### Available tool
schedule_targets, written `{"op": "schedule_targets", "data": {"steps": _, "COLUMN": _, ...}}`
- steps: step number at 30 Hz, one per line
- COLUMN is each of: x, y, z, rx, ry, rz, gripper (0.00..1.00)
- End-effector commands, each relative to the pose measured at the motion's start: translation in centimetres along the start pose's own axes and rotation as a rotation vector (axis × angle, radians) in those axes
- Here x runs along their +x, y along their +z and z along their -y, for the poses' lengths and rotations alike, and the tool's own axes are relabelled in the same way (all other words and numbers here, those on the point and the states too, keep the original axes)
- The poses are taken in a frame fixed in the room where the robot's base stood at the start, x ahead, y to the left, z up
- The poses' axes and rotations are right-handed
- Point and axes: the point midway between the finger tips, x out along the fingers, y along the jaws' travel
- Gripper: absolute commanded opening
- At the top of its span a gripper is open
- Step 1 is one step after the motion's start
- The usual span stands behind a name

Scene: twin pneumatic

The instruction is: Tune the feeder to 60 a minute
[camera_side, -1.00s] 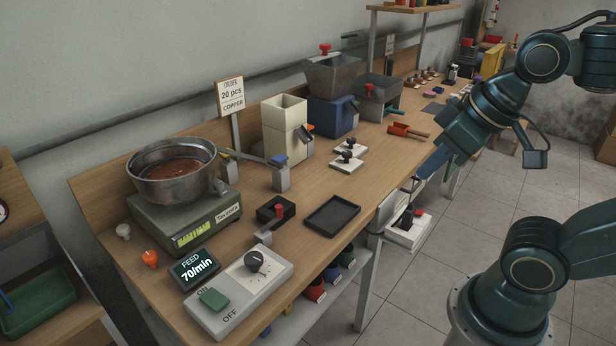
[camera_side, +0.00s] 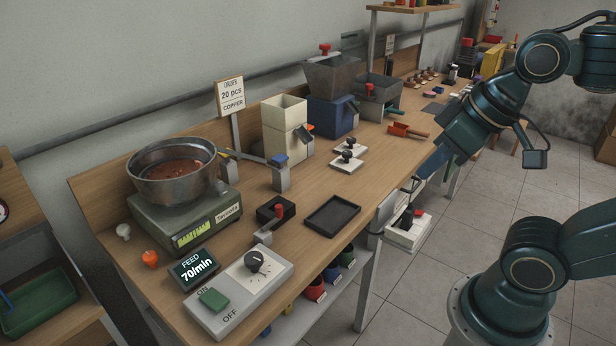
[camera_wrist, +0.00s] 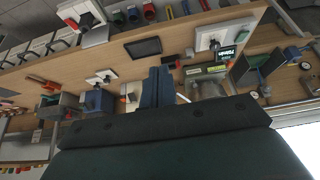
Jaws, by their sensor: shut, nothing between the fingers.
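The feeder is a metal bowl (camera_side: 172,180) with copper-coloured pieces inside, on a green base (camera_side: 188,232). In front of it a dark display (camera_side: 195,268) reads FEED 70/min. Beside the display is a pale control box (camera_side: 240,290) with a black round dial (camera_side: 255,261) and a green switch (camera_side: 213,299) between ON and OFF marks. In the wrist view the control box (camera_wrist: 224,32) and display (camera_wrist: 228,52) show at upper right. My gripper (camera_side: 425,172) is shut and empty, to the right of the bench edge, well away from the dial. Its fingers (camera_wrist: 158,88) also show in the wrist view.
A black tray (camera_side: 332,215) and a black block with a red knob (camera_side: 276,210) lie between my gripper and the control box. An order sign (camera_side: 232,97) reads 20 pcs copper. Hoppers (camera_side: 333,95) stand at the back. The floor side is open.

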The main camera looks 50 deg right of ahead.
Motion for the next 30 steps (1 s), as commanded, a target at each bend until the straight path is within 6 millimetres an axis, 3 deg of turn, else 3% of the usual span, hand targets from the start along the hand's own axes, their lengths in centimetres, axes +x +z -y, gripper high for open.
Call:
{"op": "schedule_targets", "data": {"steps": 3, "x": 0.0, "y": 0.0, "z": 0.0, "rx": 0.0, "ry": 0.0, "rz": 0.0, "gripper": 0.04}}
{"op": "schedule_targets", "data": {"steps": 11, "x": 0.0, "y": -0.8, "z": 0.2, "rx": 0.016, "ry": -0.006, "rz": 0.015, "gripper": 0.55}}
{"op": "schedule_targets", "data": {"steps": 20, "x": 0.7, "y": -4.6, "z": 1.6, "rx": 0.109, "ry": -0.023, "rz": 0.092, "gripper": 0.55}}
{"op": "schedule_targets", "data": {"steps": 30, "x": 3.2, "y": -10.0, "z": 4.6, "rx": 0.252, "ry": -0.02, "rz": 0.211, "gripper": 0.55}}
